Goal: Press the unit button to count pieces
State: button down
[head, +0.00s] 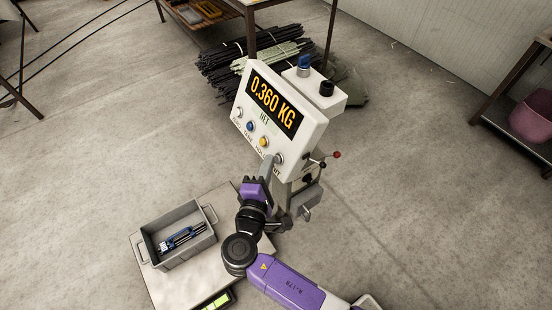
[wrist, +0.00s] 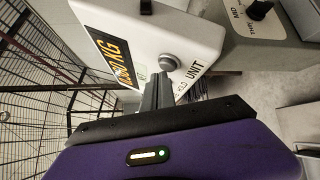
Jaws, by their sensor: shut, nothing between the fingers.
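The white scale indicator (head: 240,112) faces me, tilted in the picture, and its display (head: 273,101) reads 0.360 KG with NET below. The grey unit button (head: 279,158) is the rightmost in a row along its lower edge. In the wrist view the round unit button (wrist: 172,62) sits beside the printed word UNIT. My gripper (head: 269,162) is shut and empty, its fingertips close in front of the unit button. In the wrist view the closed fingers (wrist: 158,90) point at the lower left of the button; I cannot tell whether they touch.
Blue (head: 250,127) and yellow (head: 263,141) buttons sit left of the unit button. A grey bin (head: 178,258) with dark and blue pieces stands on the scale platform (head: 160,287). A lever with a red knob (head: 337,155) sticks out at the right. A box with a blue lamp (head: 304,62) stands behind.

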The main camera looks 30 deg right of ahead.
jog(key=shift+d+f, duration=0.2)
jog(key=shift+d, duration=0.3)
dwell(0.3)
jog(key=shift+a+r, duration=0.1)
jog(key=shift+a, duration=0.05)
jog(key=shift+a+r, duration=0.3)
jog(key=shift+a, duration=0.45)
jog(key=shift+a+r+p, duration=0.2)
jog(key=shift+a+r, duration=0.15)
jog(key=shift+a, duration=0.4)
jog(key=shift+a+r+p, duration=0.2)
jog(key=shift+a+r, duration=0.15)
jog(key=shift+a, duration=0.45)
jog(key=shift+a+r+p, duration=0.2)
jog(key=shift+a+r, duration=0.15)
jog(key=shift+a, duration=0.4)
